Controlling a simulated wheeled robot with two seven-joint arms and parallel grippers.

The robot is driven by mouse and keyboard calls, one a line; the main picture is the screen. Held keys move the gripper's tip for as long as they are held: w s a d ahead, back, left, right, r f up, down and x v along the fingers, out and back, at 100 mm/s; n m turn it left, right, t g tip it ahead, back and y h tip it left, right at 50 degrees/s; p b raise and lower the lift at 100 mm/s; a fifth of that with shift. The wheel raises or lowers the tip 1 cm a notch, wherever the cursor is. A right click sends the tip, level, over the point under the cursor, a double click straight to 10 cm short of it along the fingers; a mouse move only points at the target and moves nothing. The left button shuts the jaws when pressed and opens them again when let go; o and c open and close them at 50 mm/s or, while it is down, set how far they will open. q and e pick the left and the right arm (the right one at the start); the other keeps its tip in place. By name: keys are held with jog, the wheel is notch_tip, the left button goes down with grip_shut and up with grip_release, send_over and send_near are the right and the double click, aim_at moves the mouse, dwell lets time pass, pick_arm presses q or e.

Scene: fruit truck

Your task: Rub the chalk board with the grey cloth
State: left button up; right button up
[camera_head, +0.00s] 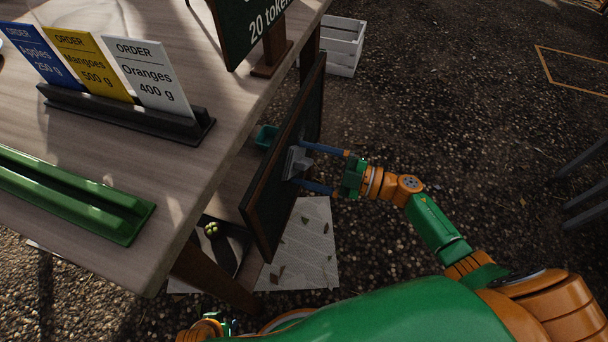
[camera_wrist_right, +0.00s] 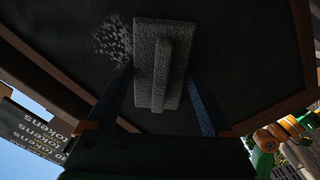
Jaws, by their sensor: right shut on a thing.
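The dark chalk board (camera_head: 274,187) with a brown wooden frame stands upright at the table's side; it fills much of the right wrist view (camera_wrist_right: 225,55). The grey cloth (camera_head: 293,166) is a block-like pad with a raised ridge, lying against the board face (camera_wrist_right: 158,65). My right gripper (camera_head: 303,164) is shut on the cloth, with one blue finger at each side. A white speckled chalk patch (camera_wrist_right: 112,40) shows on the board just left of the cloth in the wrist view.
The wooden table (camera_head: 185,175) holds order cards (camera_head: 150,75), a green tray (camera_head: 75,195) and a price sign (camera_head: 250,25). A white crate (camera_head: 343,45) stands behind. A pale sheet with leaves (camera_head: 310,245) lies below the board.

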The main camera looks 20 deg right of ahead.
aim_at(304, 150)
jog(key=shift+w+d, duration=0.2)
jog(key=shift+w, duration=0.05)
jog(key=w+d+b, duration=0.1)
jog(key=w+b, duration=0.1)
jog(key=shift+w+d+f+b, duration=0.2)
jog(key=shift+w+d+b, duration=0.1)
jog(key=shift+d+b, duration=0.1)
jog(key=w+d+b, duration=0.1)
jog(key=b, duration=0.1)
jog(key=w+d+b, duration=0.1)
jog(key=w, duration=0.1)
jog(key=shift+f+b, duration=0.1)
jog(key=shift+b, duration=0.25)
jog(key=shift+w+d+r, duration=0.2)
jog(key=shift+w+r, duration=0.05)
jog(key=shift+w, duration=0.05)
jog(key=shift+r, duration=0.1)
